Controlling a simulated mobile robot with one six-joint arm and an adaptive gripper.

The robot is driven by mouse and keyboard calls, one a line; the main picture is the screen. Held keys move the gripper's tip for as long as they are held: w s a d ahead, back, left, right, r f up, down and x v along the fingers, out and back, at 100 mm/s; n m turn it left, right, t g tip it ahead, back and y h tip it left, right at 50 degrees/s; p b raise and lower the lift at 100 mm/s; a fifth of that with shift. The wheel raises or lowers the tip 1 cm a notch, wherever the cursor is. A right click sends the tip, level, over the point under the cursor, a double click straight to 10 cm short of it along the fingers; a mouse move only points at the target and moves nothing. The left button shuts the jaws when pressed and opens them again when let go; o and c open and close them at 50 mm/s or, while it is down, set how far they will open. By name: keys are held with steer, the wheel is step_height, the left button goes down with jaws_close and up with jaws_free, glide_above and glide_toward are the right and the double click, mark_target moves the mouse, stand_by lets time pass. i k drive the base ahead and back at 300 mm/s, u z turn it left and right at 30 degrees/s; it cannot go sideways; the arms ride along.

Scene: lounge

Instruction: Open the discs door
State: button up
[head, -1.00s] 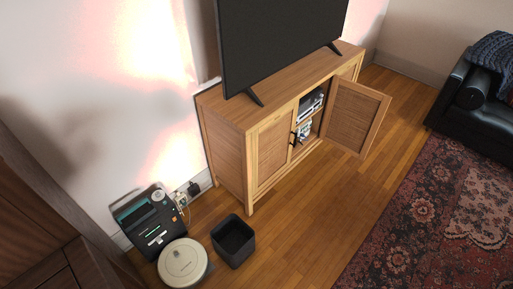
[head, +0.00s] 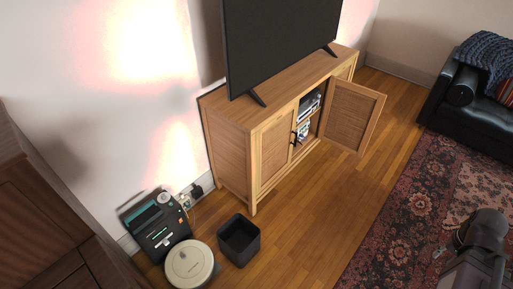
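A wooden cabinet (head: 233,156) stands against the left wall. Its right-hand door (head: 353,114) is swung open, out toward the room. Behind it, shelves show a silver device (head: 310,105) and small items below that I cannot make out. Its left-hand door (head: 274,150) is shut, with a dark handle (head: 293,138) at its right edge. Part of my arm shows at the lower right, over the rug and well apart from the cabinet. My gripper's fingers cannot be made out. No label shows which door is the discs door.
A television (head: 283,45) stands on the cabinet. A black bin (head: 239,241), a round robot vacuum (head: 190,264) and a dark boxy machine (head: 158,228) are at lower left. A patterned rug (head: 405,205) and black sofa (head: 465,107) are at right. Wooden floor before the cabinet is clear.

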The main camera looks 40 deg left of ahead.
mark_target(275, 143)
steer(key=u, duration=1.4)
steer(key=k, duration=1)
steer(key=i, duration=0.9)
steer(key=u, duration=0.05)
